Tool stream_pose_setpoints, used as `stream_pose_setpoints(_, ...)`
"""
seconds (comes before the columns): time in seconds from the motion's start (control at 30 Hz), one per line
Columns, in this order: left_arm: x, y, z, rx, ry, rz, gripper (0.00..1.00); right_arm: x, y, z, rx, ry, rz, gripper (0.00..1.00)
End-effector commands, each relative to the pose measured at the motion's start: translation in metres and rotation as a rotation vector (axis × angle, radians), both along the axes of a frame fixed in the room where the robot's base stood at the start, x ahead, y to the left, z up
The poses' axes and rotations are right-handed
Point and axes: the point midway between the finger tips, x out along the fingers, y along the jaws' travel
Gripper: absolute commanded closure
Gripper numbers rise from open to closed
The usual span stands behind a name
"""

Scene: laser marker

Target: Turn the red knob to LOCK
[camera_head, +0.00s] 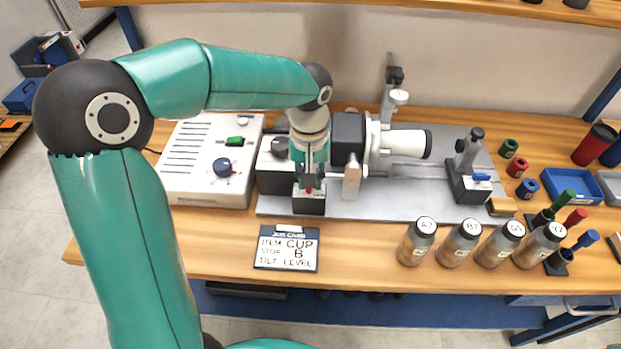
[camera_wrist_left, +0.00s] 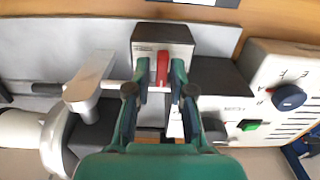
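The red knob (camera_wrist_left: 162,68) is a narrow bar on the face of a small grey and black block (camera_wrist_left: 162,40). In the wrist view it points straight up and down the picture. My left gripper (camera_wrist_left: 161,82) is open, with one finger on each side of the knob. A small gap seems to show on each side, but contact is hard to judge. In the head view my left gripper (camera_head: 309,183) points down at the block, and only a red speck of the knob (camera_head: 309,190) shows. The block's lettering is too small to read. My right gripper is out of view.
A white control box (camera_head: 205,160) with a blue dial and green switch stands left of the block. A cup-holding fixture (camera_head: 385,145) stands right of it. A job card (camera_head: 287,247) lies in front. Several labelled bottles (camera_head: 417,242) stand at the front right.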

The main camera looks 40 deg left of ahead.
Motion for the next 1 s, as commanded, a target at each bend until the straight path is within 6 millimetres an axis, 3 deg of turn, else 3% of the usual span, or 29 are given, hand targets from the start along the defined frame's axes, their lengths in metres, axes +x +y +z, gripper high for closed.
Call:
stream_pose_setpoints(0.37, -0.002, 0.0, 0.005, 0.0, 0.008, -0.002, 0.77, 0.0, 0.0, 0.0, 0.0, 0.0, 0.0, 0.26)
stream_pose_setpoints(1.0, 0.0, -0.001, 0.11, -0.001, 0.003, -0.002, 0.77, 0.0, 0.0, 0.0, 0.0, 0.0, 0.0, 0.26)
